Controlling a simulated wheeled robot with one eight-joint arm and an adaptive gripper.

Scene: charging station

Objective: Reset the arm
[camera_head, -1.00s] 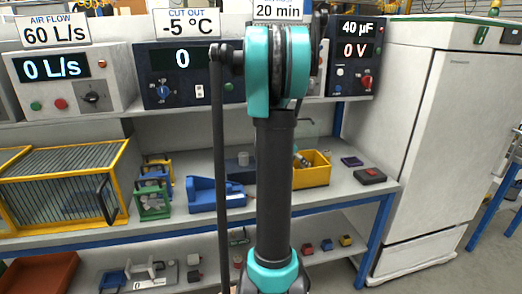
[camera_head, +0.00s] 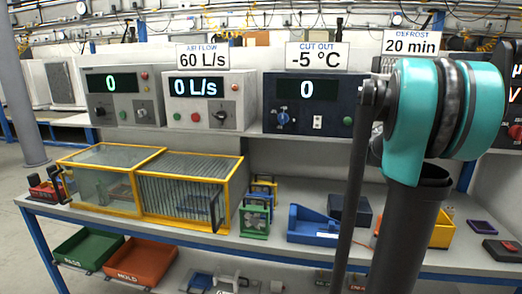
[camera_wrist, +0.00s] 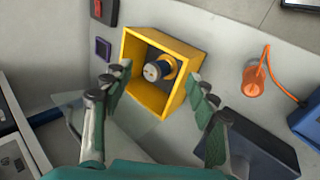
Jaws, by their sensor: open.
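My arm's teal joint and dark link (camera_head: 420,180) stand at the right of the head view and hide part of the bench behind them. My gripper (camera_wrist: 158,100) shows in the wrist view with its two fingers spread wide apart and nothing between them. It is above the bench, over a yellow open box (camera_wrist: 140,92) that holds a dark cylindrical part (camera_wrist: 155,71) with a light end. The box also shows in the head view (camera_head: 443,236), partly behind my arm. The gripper itself is not seen in the head view.
A yellow-framed glass case (camera_head: 190,178) stands on the bench at left, with green (camera_head: 87,250) and orange (camera_head: 141,262) trays below. Control units line the upper shelf. In the wrist view, a dark block (camera_wrist: 248,145) and an orange part with a cable (camera_wrist: 253,82) lie near the right finger.

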